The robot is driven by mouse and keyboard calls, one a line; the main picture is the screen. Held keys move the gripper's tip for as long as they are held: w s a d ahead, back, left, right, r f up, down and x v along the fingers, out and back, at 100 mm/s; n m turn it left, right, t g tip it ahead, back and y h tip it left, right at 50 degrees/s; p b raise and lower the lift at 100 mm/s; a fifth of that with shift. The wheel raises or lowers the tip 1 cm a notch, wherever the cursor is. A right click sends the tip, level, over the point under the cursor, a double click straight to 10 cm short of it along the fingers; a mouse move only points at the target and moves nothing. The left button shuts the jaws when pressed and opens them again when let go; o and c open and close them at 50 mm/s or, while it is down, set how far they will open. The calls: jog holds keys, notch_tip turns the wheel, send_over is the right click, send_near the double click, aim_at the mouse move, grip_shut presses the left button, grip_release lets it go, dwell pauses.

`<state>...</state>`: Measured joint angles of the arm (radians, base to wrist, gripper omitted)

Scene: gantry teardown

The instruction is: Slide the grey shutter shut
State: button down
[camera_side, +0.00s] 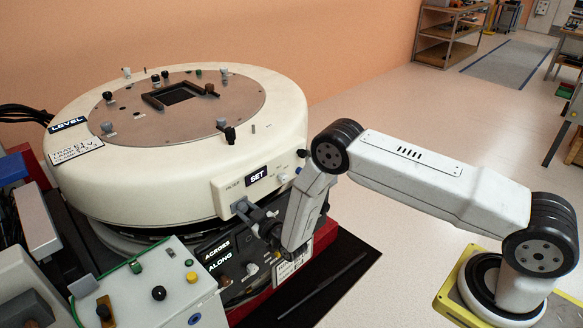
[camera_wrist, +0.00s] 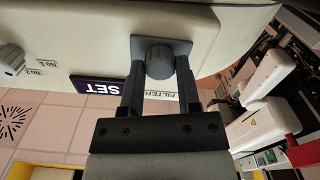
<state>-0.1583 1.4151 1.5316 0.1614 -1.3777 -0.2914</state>
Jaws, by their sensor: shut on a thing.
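A small grey plate with a round ribbed grey knob (camera_wrist: 158,62) is on the cream housing beside the word FILTER in the wrist view. This plate (camera_wrist: 183,46) looks like the grey shutter, but no label names it so. My gripper (camera_wrist: 160,72) has a finger on each side of the knob and is shut on it. In the side view the plate (camera_side: 239,206) is at the left end of the front box, and my gripper (camera_side: 256,214) reaches it from the right. The fingers hide part of the knob and plate.
A dark panel with ACROSS and ALONG labels (camera_side: 217,249) and several knobs is below. A grey control box (camera_side: 150,285) stands at lower left.

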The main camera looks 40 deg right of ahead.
aim_at(259, 192)
dwell(0.8)
jog(key=d, duration=0.7)
jog(key=shift+d, duration=0.3)
jog(key=shift+c, duration=1.5)
grip_release()
jog(key=shift+s, duration=0.2)
jog(key=s, duration=0.7)
jog(key=shift+s, duration=0.2)
jog(key=shift+w+r, duration=0.1)
jog(key=shift+r, duration=0.05)
